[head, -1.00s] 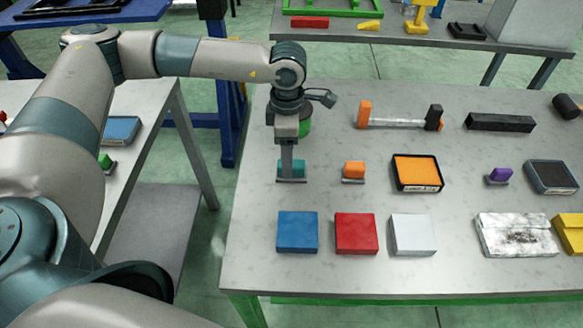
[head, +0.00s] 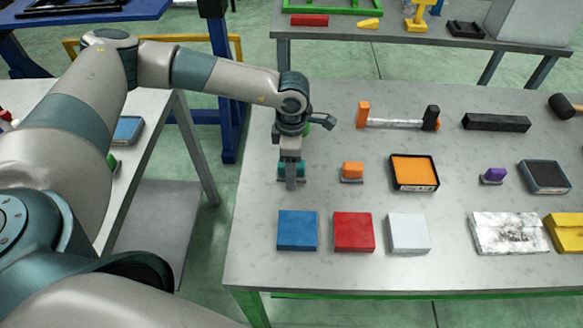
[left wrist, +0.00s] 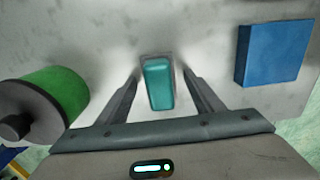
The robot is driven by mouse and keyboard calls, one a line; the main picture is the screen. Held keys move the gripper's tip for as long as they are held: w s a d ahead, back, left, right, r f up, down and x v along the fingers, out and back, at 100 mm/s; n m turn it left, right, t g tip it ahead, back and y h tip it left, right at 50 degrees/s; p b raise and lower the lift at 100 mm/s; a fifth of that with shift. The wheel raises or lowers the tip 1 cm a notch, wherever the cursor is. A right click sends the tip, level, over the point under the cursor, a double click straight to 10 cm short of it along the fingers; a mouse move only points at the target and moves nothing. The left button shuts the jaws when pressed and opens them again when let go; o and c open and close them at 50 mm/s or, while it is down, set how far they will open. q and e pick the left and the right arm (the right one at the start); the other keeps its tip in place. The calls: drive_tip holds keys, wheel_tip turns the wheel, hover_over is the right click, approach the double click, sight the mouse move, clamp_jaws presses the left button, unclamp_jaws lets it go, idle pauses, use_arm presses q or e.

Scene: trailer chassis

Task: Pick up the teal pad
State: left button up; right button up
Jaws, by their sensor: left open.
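The teal pad (left wrist: 158,84) sits on a thin grey base on the table. In the left wrist view it lies between the two fingers of my open left gripper (left wrist: 160,80), with a gap on each side. In the head view my left gripper (head: 291,178) points down over the pad (head: 300,169), and its fingers hide most of it. My right gripper is not in view.
A green cylinder (left wrist: 55,92) stands close to the gripper. An orange pad (head: 352,170) is to the right of the teal one. Blue (head: 297,230), red (head: 354,232) and white (head: 408,233) blocks lie in front. The table's left edge is close by.

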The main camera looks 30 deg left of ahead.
use_arm(q)
drive_tip(key=c, duration=1.2)
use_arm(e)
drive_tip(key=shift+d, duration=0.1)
